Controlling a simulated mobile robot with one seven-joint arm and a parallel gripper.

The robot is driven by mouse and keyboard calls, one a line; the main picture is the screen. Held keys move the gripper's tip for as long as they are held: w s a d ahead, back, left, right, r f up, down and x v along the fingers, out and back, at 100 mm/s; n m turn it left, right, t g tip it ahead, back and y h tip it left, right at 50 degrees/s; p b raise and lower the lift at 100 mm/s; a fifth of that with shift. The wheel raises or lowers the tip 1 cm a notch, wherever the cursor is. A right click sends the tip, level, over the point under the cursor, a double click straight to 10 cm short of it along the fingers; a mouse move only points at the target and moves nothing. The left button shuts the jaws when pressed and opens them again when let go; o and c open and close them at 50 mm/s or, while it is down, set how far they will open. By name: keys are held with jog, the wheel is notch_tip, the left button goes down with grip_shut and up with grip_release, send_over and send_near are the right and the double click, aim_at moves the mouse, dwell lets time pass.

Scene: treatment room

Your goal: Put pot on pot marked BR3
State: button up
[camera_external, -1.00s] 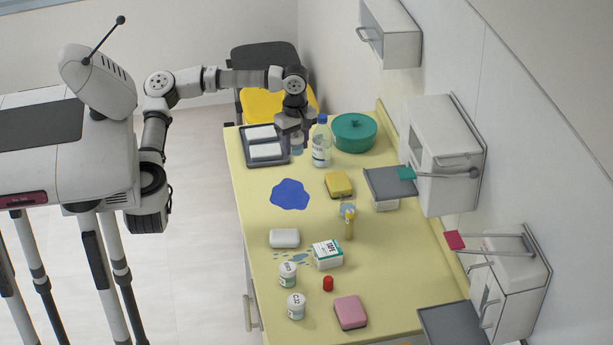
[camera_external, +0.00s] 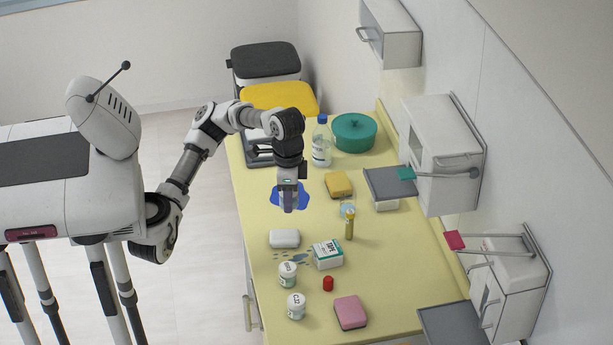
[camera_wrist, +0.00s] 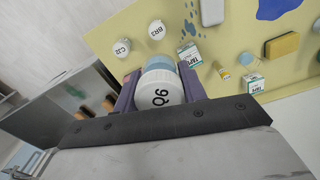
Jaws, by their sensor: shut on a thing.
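My gripper (camera_external: 288,205) is above the yellow table, over the blue patch. In the wrist view it (camera_wrist: 159,85) is shut on a white-lidded pot (camera_wrist: 158,92) with a pale blue body, its lid marked what looks like Q6. The held pot is not clear in the external view. The pot marked BR3 (camera_external: 288,275) stands upright near the table's left edge, apart from my gripper and nearer the camera. Its lettered white lid also shows in the wrist view (camera_wrist: 157,28).
Another white pot (camera_external: 296,306), marked C32, stands close to BR3. A tape box (camera_external: 327,256), a red cap (camera_external: 328,284), a white block (camera_external: 285,238) and a pink sponge (camera_external: 351,312) are nearby. Wall cabinets (camera_external: 443,155) line the right side.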

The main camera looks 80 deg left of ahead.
aim_at(287, 267)
jog(key=shift+s+d+f+m, duration=0.1)
jog(key=shift+s+d+m, duration=0.2)
jog(key=shift+m, duration=0.1)
jog(key=shift+s+f, duration=0.1)
jog(key=shift+f, duration=0.25)
notch_tip(287, 267, down, 19)
jog(key=shift+d+p, duration=0.1)
jog(key=shift+p, duration=0.85)
jog(key=shift+f, duration=0.15)
jog(key=o, duration=1)
jog(key=shift+c, duration=0.2)
notch_tip(287, 267, up, 12)
jog(key=b, duration=0.2)
jog(key=shift+r, duration=0.2)
